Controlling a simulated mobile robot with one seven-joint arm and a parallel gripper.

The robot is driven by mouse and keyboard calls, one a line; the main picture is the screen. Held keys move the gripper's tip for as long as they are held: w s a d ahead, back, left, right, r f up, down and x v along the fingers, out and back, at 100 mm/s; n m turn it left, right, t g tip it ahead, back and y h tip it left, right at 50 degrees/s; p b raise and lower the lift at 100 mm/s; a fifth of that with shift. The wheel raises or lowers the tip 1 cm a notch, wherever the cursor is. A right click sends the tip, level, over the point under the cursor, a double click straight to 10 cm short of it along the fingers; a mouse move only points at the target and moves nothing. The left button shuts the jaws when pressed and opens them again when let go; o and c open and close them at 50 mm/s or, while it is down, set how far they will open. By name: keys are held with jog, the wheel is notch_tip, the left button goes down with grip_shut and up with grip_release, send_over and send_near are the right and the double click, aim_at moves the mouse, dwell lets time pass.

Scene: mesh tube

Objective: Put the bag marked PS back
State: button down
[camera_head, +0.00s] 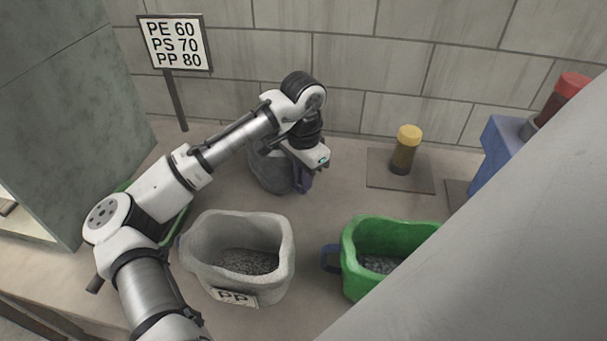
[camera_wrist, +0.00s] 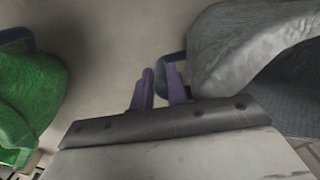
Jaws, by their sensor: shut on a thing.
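A dark grey bag (camera_head: 268,170) stands near the wall, partly hidden behind my arm. No label shows on it, so I cannot tell its marking. My gripper (camera_head: 303,183) is at its right side, pointing down, shut on its dark blue handle. In the wrist view the fingers (camera_wrist: 159,86) close at the blue handle (camera_wrist: 172,66), and the grey bag (camera_wrist: 235,50) fills the right side. I cannot tell whether the bag touches the table.
A pale bag (camera_head: 283,250) labelled PP and a green bag (camera_head: 349,262) with a blue handle stand in front, both holding grey granules. A yellow-capped jar (camera_head: 405,150) stands on a dark plate. A sign (camera_head: 175,43) reads PE 60, PS 70, PP 80. A blue machine (camera_head: 497,150) is right.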

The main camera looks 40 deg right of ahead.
jog(key=shift+f, duration=0.1)
jog(key=c, duration=1.8)
grip_release()
jog(key=shift+f, duration=0.1)
jog(key=o, duration=0.4)
notch_tip(320, 180, up, 12)
jog(key=shift+r+b, duration=0.25)
jog(key=shift+b, duration=0.5)
